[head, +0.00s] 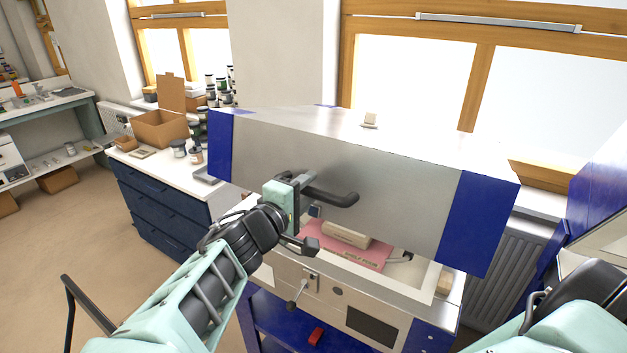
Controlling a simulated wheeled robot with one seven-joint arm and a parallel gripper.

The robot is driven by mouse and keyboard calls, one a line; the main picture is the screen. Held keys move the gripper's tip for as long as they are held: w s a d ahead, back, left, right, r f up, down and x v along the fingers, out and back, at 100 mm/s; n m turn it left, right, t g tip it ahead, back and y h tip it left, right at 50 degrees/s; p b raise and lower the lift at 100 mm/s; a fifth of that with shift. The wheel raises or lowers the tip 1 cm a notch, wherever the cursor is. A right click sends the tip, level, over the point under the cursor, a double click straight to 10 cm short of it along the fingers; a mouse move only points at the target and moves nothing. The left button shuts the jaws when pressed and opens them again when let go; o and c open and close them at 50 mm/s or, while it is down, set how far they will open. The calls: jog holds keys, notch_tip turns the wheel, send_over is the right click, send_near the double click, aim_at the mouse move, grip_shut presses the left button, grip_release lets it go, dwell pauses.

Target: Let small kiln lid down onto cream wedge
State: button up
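The small kiln's lid (350,170) is silver with blue ends and stands raised and tilted above the kiln body (385,311). A black bar handle (337,196) is on its front face. My gripper (311,213) is at the handle's left end, its fingers spread apart. One finger is close by the handle, the other well below it; whether they touch it I cannot tell. A small cream piece (444,282) on the kiln's right rim looks like the cream wedge; its shape is hard to make out.
Another small cream block (370,119) sits on the lid top. A radiator (510,265) stands to the right. A counter (150,168) with jars and an open cardboard box (165,126) is left.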

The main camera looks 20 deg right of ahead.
jog(key=shift+w+d, duration=0.15)
jog(key=shift+d, duration=0.05)
grip_shut()
jog(key=s+a+f+b, duration=0.2)
jog(key=f+b, duration=0.6)
jog(key=f, duration=0.6)
jog(key=shift+a, duration=0.5)
jog(key=c, duration=0.8)
grip_release()
jog(key=shift+s+f, duration=0.15)
jog(key=shift+f, duration=0.25)
jog(key=o, duration=0.8)
jog(key=shift+a+r, duration=0.1)
